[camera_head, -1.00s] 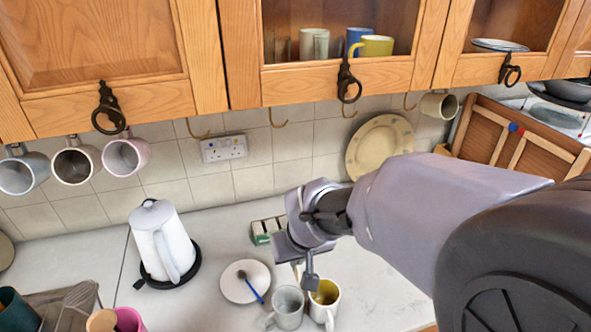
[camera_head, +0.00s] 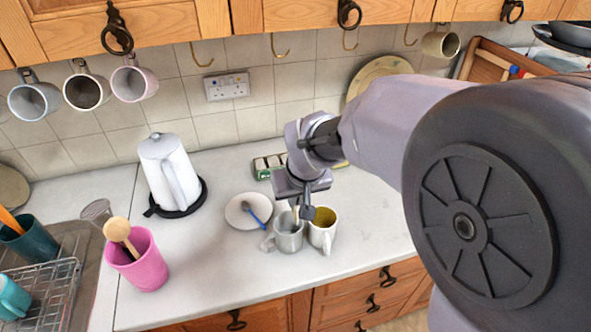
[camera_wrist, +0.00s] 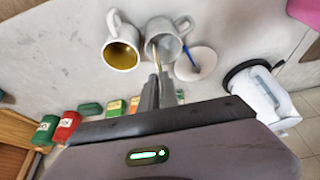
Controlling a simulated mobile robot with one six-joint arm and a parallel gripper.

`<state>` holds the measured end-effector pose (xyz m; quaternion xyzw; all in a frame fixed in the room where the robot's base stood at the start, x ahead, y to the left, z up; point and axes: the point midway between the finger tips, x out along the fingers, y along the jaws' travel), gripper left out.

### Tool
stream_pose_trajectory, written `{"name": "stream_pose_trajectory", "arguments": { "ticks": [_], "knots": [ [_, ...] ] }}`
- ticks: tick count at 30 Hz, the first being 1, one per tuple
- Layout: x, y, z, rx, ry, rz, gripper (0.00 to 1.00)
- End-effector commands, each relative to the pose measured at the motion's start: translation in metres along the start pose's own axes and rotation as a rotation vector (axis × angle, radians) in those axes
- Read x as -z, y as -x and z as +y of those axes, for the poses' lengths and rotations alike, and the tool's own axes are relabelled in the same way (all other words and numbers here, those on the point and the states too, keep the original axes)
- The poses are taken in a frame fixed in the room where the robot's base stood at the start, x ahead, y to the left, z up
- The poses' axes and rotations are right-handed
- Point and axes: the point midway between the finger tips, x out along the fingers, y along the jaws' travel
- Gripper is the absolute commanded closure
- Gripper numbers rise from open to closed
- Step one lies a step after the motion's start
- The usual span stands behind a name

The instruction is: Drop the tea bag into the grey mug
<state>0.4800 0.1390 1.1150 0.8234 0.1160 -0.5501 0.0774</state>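The grey mug (camera_head: 288,238) stands on the white counter, and it also shows in the wrist view (camera_wrist: 162,47). My gripper (camera_head: 305,211) is just above this mug, pointing down. In the wrist view, my gripper's fingers (camera_wrist: 161,90) are close together, with a thin beige thing between their tips. It appears to be the tea bag (camera_wrist: 155,56), seen edge-on. It reaches over the grey mug's opening; its lower end is hard to make out. The tea bag also shows small and pale in the head view (camera_head: 296,214).
A white mug with yellow inside (camera_head: 323,232) stands close right of the grey mug. A saucer with a blue-handled spoon (camera_head: 236,216) is to the left, with a white kettle (camera_head: 165,170) beyond. Small boxes (camera_head: 264,164) stand behind. A pink cup (camera_head: 146,269) is at left.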

Motion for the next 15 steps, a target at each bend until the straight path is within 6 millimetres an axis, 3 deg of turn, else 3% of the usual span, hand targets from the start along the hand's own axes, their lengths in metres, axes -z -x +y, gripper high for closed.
{"name": "stream_pose_trajectory", "arguments": {
  "ticks": [1,3,11,15],
  "knots": [
    [0.0,0.0,0.0,0.0,0.0,0.0,0.83],
    [0.0,0.0,0.0,0.0,0.0,0.0,0.72],
    [0.0,0.001,0.0,0.0,0.0,0.0,0.72],
    [0.002,0.018,0.0,0.0,0.0,0.004,0.72]
  ]
}}
